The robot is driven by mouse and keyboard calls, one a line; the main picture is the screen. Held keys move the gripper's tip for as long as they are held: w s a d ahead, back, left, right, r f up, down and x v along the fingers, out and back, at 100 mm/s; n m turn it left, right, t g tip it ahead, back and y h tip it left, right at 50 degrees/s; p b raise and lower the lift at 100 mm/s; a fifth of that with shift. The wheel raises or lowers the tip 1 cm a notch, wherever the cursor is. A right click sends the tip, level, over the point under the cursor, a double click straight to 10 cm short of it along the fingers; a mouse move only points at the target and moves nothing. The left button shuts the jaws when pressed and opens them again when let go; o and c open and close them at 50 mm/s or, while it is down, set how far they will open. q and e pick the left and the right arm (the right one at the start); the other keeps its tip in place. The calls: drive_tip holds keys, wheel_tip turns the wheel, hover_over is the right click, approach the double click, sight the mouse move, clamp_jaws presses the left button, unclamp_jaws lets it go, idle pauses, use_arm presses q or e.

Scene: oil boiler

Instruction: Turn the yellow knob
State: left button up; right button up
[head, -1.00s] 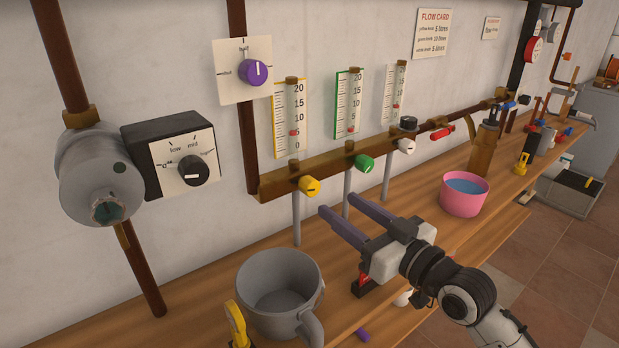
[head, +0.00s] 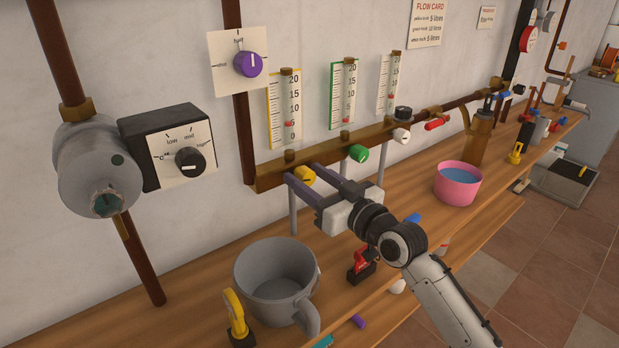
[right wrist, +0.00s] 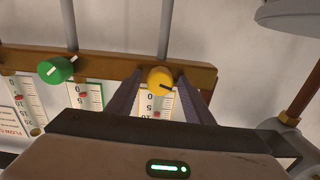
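The yellow knob (head: 304,175) sits on the brown manifold bar (head: 268,179) below the yellow-edged gauge (head: 281,112). It also shows in the right wrist view (right wrist: 159,79), with a dark line on its face. My right gripper (head: 301,174) is open, with its two long purple-grey fingers reaching to the knob. In the right wrist view the fingers (right wrist: 160,80) stand on either side of the knob, with gaps visible. I cannot tell whether the tips reach past its face. My left gripper is not in view.
The green knob (head: 358,153) and white knob (head: 401,136) are farther right on the bar. A grey mug (head: 262,262), a yellow clip-like item (head: 236,315) and a pink bowl (head: 457,184) stand on the bench below. A purple dial (head: 247,64) is on the wall above.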

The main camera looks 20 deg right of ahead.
drive_tip(key=c, duration=1)
drive_tip(key=shift+o, duration=0.2)
drive_tip(key=shift+n+p, duration=0.45)
drive_tip(key=shift+n, duration=0.55)
drive_tip(key=o, duration=1.1)
drive_tip(key=shift+c, duration=0.2)
drive_tip(key=shift+s, duration=0.1)
drive_tip(key=v, duration=1)
drive_tip(key=shift+b, duration=0.4)
